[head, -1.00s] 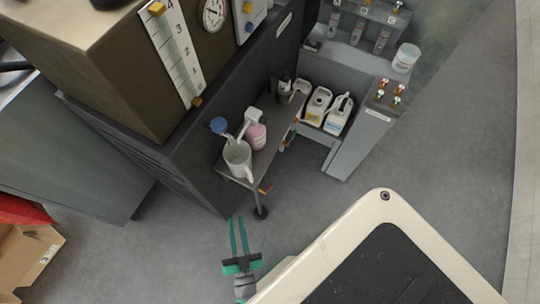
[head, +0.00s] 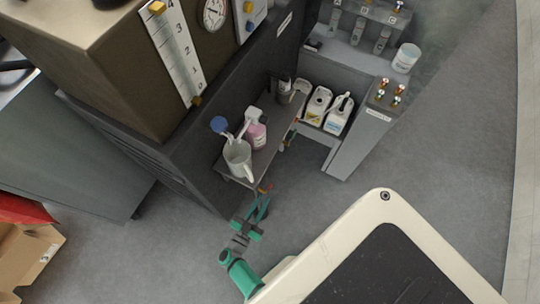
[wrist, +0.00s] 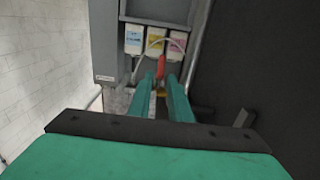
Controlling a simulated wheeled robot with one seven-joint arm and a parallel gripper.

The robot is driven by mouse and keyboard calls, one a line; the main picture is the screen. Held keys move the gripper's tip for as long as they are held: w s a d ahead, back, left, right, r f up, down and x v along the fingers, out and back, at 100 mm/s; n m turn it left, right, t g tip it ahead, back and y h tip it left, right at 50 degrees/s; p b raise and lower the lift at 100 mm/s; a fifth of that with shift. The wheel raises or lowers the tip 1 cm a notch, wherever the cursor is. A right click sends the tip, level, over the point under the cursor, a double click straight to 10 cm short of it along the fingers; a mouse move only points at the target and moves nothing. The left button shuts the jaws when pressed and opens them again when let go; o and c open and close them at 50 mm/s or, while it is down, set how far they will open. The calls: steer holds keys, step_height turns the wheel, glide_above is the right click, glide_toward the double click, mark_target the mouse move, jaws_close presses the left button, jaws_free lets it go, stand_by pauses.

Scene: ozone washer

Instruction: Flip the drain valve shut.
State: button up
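A small valve with an orange-red handle (head: 265,187) sits below the front end of the grey shelf. I take it to be the drain valve. In the wrist view a red lever (wrist: 155,68) stands upright between and beyond my fingertips, with a yellow part (wrist: 160,93) below it. My gripper (head: 261,201) has green fingers, is open and points at the valve from the front. In the wrist view my gripper (wrist: 160,76) shows a gap between its fingers. I cannot tell whether a finger touches the lever.
The shelf (head: 268,158) holds a white jug (head: 238,160) and a pink bottle (head: 256,135). White canisters (head: 338,114) stand in the bay behind. The dark cabinet side (head: 205,165) is close on the left.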

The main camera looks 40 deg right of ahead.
mark_target(268, 190)
steer(key=x, duration=0.8)
steer(key=shift+w+a, duration=0.1)
jaws_close()
